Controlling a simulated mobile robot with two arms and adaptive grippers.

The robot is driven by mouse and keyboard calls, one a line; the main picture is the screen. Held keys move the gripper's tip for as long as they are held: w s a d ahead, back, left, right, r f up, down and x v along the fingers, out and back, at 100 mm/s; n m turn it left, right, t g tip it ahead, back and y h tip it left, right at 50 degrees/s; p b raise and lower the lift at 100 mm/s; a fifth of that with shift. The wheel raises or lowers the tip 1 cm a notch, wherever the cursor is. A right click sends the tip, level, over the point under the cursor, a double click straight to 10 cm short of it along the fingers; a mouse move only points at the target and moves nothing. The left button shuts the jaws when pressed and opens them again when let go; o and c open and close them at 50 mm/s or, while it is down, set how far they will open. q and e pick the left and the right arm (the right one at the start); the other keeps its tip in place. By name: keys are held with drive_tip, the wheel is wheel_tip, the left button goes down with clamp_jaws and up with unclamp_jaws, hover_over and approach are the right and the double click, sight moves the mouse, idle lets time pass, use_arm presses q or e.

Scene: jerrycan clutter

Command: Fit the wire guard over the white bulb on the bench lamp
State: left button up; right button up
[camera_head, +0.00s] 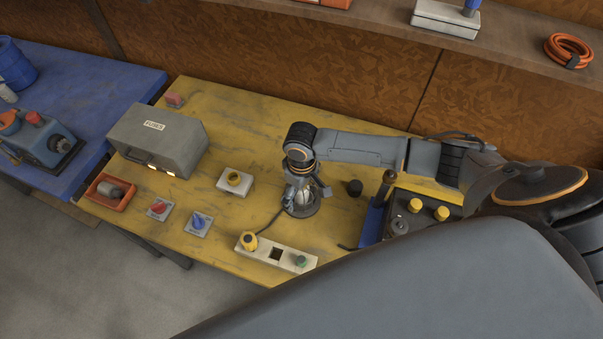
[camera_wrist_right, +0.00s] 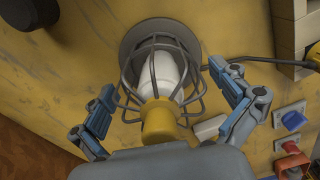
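The bench lamp has a round grey base (camera_wrist_right: 128,42) on the yellow bench, and its white bulb (camera_wrist_right: 162,72) points up. The wire guard (camera_wrist_right: 190,50) surrounds the bulb, with its yellow top (camera_wrist_right: 160,122) towards my wrist camera. I cannot tell whether its lower end is fully seated on the base. My right gripper (camera_wrist_right: 163,80) is open, with one finger on each side of the guard and visible gaps to the wires. In the head view the right gripper (camera_head: 302,182) is directly above the lamp base (camera_head: 300,210) and partly hides guard and bulb. My left gripper is out of view.
A box with yellow knobs (camera_head: 420,215) stands right. A grey fuse case (camera_head: 158,138) is farther left. A cable runs beside the lamp.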

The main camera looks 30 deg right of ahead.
wheel_tip(320, 180, up, 12)
idle(0.7)
idle(0.4)
